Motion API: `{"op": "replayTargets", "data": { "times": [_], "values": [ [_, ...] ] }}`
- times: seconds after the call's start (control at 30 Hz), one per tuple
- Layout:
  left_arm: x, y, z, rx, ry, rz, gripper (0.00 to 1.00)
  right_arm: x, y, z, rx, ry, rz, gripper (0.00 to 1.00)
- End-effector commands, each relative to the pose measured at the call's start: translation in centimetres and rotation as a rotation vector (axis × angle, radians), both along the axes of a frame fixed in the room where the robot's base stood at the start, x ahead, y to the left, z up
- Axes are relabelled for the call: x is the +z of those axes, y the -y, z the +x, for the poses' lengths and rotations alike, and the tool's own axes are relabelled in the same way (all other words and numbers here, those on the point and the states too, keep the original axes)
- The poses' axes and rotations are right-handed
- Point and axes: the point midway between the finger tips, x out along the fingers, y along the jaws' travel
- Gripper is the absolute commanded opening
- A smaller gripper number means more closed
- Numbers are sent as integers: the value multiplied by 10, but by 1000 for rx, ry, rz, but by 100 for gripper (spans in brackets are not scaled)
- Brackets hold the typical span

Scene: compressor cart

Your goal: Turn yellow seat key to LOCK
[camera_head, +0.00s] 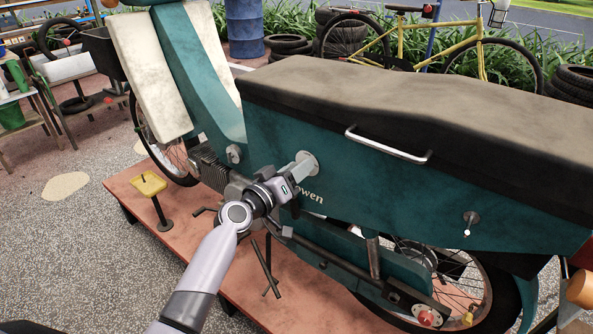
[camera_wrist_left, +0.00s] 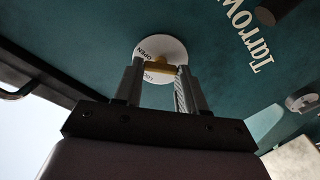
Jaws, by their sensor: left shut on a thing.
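The yellow seat key (camera_wrist_left: 160,67) sits on a round white dial (camera_wrist_left: 158,45) on the teal side panel. The dial carries the word OPEN and a second, partly covered word that seems to read LOCK. My left gripper (camera_wrist_left: 160,72) is shut on the key, with one finger on each side of it. In the head view my left gripper (camera_head: 301,170) reaches the pale dial (camera_head: 309,163) below the dark seat (camera_head: 420,110); the key is hidden there. My right gripper is not in view.
A chrome handle (camera_head: 388,146) sticks out right of the dial. Another small lock (camera_head: 470,219) with a white hanging piece is farther right. Speckled ground at left is open.

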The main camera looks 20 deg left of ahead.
Motion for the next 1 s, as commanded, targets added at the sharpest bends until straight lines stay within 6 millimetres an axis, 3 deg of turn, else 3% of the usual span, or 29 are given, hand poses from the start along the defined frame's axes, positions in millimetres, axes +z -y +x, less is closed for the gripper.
{"op": "replayTargets", "data": {
  "times": [1.0],
  "values": [
    [-2, -2, 1, 0, -304, -834, 10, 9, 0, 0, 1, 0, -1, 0]
  ]
}}
